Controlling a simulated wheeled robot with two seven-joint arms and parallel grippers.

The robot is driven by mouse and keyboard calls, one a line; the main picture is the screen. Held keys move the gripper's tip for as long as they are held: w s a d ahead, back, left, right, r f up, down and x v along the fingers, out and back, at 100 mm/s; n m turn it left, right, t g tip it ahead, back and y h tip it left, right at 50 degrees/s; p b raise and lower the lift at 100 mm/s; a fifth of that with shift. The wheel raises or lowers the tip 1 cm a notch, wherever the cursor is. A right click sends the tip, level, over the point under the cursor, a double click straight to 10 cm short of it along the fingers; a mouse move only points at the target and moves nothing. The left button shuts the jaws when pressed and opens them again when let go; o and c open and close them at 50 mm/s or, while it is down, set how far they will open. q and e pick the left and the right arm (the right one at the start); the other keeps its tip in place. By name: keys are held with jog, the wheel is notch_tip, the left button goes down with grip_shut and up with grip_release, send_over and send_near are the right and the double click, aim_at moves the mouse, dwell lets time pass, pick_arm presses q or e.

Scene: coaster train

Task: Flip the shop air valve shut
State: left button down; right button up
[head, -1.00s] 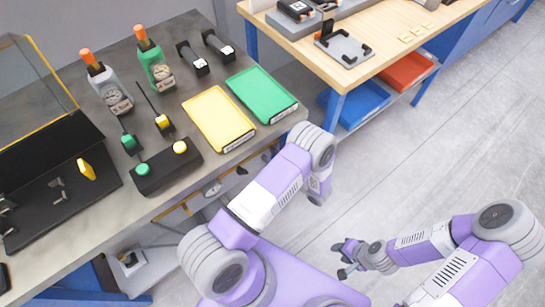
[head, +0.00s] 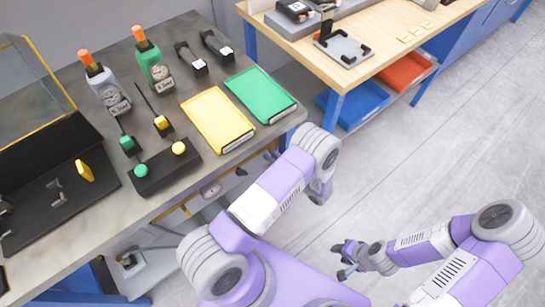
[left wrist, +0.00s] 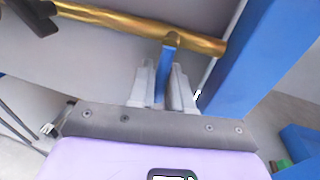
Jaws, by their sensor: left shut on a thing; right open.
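The valve's blue lever (left wrist: 171,42) shows in the left wrist view, in front of a brass pipe (left wrist: 110,22) that runs across the top. The lever lies across the pipe's line in that picture. My left gripper (left wrist: 166,85) is shut on the lever, with one grey finger on each side of it. In the head view my left arm reaches to the bench's front edge, and its gripper is hidden behind the arm. My right gripper (head: 346,258) is open and empty over the floor. The valve cannot be made out in the head view.
A blue post (left wrist: 245,65) stands close to the right of the lever. A dark fitting (left wrist: 32,14) is at the pipe's left. Floor at right is clear.

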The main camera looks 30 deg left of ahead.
pick_arm(q)
jog(key=c, duration=1.2)
grip_release()
jog(key=s+d+p, duration=0.1)
jog(key=d, duration=0.6)
jog(key=shift+s+d, duration=0.2)
jog(key=shift+d, duration=0.05)
